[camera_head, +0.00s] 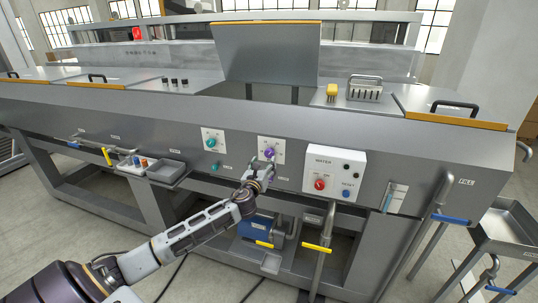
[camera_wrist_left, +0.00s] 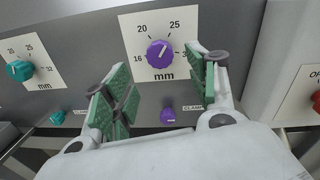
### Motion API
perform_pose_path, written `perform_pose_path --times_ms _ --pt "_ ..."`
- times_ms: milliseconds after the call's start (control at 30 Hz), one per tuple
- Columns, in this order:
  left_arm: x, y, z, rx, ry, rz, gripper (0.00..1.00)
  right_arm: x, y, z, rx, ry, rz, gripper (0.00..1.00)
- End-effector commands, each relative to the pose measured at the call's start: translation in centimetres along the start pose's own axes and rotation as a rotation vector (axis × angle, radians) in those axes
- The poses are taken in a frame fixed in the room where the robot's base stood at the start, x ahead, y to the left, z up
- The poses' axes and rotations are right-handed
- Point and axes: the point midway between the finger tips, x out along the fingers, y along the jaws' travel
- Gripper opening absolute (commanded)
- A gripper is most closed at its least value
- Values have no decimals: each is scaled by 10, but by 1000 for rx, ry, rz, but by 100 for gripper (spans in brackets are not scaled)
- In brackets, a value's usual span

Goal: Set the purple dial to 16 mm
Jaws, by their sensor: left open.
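The purple dial (camera_wrist_left: 160,53) sits on a white scale plate marked 16, 20, 25 and a partly hidden number starting with 3, in mm. Its pale pointer mark seems to point up and slightly right, towards 25. In the head view the purple dial (camera_head: 269,153) is on the machine's front panel. My left gripper (camera_head: 262,172) is just below and in front of it. In the left wrist view my left gripper (camera_wrist_left: 163,82) is open and empty, its green pads apart on either side below the dial; the right finger covers part of the scale. My right gripper is not in view.
A smaller purple clamp knob (camera_wrist_left: 168,116) sits below the dial. A teal dial (camera_head: 211,142) with its own teal knob is to the left. A white control box (camera_head: 334,174) with red and blue knobs stands out close on the right.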

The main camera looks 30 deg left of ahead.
Motion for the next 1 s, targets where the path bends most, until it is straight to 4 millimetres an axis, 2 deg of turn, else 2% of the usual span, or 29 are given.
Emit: perform_pose_path --times_ms 300,1000 --pt "26 0 1 -2 -1 0 58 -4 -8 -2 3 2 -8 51" --pt "79 0 0 -1 0 0 58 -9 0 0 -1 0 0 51"
